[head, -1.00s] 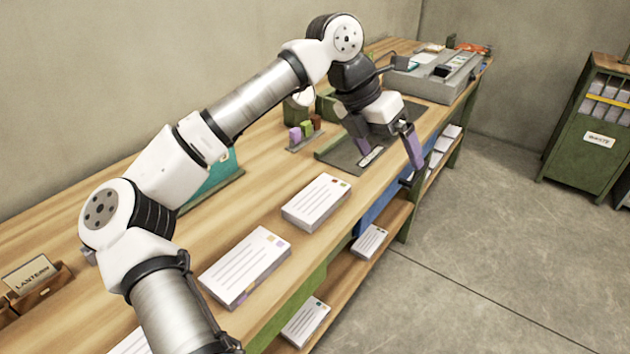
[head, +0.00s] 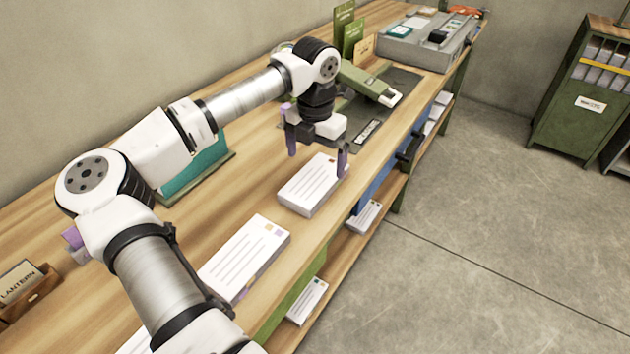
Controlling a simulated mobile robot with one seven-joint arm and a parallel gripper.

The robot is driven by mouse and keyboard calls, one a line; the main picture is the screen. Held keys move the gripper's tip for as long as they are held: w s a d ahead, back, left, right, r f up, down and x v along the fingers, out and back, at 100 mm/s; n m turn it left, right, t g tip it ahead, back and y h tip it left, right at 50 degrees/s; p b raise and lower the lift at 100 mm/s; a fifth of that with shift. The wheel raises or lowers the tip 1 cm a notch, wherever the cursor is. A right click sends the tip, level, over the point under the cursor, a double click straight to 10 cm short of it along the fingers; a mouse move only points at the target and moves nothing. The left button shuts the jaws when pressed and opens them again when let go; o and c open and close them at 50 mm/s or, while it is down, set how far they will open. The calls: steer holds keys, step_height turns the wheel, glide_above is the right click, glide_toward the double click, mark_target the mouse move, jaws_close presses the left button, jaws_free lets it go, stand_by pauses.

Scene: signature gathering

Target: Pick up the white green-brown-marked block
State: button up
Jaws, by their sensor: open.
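The white block (head: 308,188), a stack of lined sheets, lies flat on the wooden bench. A brown mark shows at its far right corner; a green mark beside it is hard to make out now. My gripper (head: 318,156) is open and empty, pointing down just above the far end of this block. One purple finger is to the left of the block and the other is near its right edge. The gripper body hides little of the block; I cannot tell whether the right finger touches it.
A similar white block (head: 246,258) with purple and yellow marks lies nearer on the bench (head: 262,190). Beyond my gripper are a dark mat (head: 400,80), a green tool (head: 370,82) and a grey machine (head: 425,45). More white blocks lie on the shelf below.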

mark_target(315, 179)
steer(key=shift+s+f+p, duration=0.15)
steer(key=shift+f+p, duration=0.55)
steer(key=shift+f, duration=1.95)
steer(key=c, duration=1.2)
